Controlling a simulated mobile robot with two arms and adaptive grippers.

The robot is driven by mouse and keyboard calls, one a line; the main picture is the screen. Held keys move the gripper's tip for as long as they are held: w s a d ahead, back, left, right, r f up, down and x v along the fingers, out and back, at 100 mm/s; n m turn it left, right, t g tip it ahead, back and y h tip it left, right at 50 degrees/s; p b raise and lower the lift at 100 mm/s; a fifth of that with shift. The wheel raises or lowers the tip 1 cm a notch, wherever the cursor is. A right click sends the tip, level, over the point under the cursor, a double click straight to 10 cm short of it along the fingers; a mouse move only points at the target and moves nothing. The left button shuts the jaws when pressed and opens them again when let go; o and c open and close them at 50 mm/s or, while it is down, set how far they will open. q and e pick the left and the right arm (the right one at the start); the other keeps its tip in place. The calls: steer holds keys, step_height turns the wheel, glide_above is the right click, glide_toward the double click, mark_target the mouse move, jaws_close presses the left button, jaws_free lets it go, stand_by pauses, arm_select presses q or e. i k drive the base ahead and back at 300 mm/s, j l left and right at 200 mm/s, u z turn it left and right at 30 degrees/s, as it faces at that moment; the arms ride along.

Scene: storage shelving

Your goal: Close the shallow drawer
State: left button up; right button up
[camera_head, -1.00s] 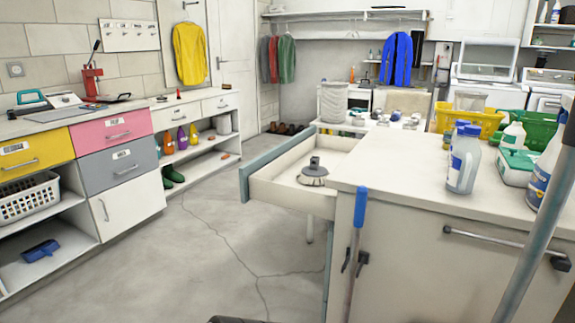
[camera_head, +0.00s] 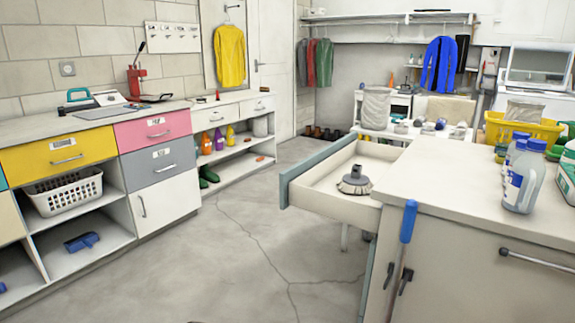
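The shallow drawer (camera_head: 318,198) is pulled out to the left from the white cabinet (camera_head: 455,240) at the right. It has a blue-grey front panel (camera_head: 300,180) and a pale, low-walled inside. A round grey brush-like object (camera_head: 354,181) sits in it. The drawer's front faces left, over the open floor. Neither of my grippers shows in the head view, so their state and distance from the drawer cannot be seen.
A blue-handled pole (camera_head: 409,222) leans on the cabinet's near side. Bottles (camera_head: 522,178) and a yellow basket (camera_head: 520,130) stand on its top. Left are coloured drawers (camera_head: 60,155), a white laundry basket (camera_head: 65,192) and a blue brush (camera_head: 82,242). The concrete floor (camera_head: 230,260) between is clear.

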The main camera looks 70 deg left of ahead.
mark_target(310, 185)
steer(key=k+j+u, duration=0.2)
steer(key=j, duration=0.35)
steer(key=j+u, duration=0.25)
steer(key=j, duration=0.25)
steer(key=k+j+u, duration=0.2)
steer(key=j, duration=0.35)
steer(key=j+u, duration=0.1)
steer(key=j, duration=2.15)
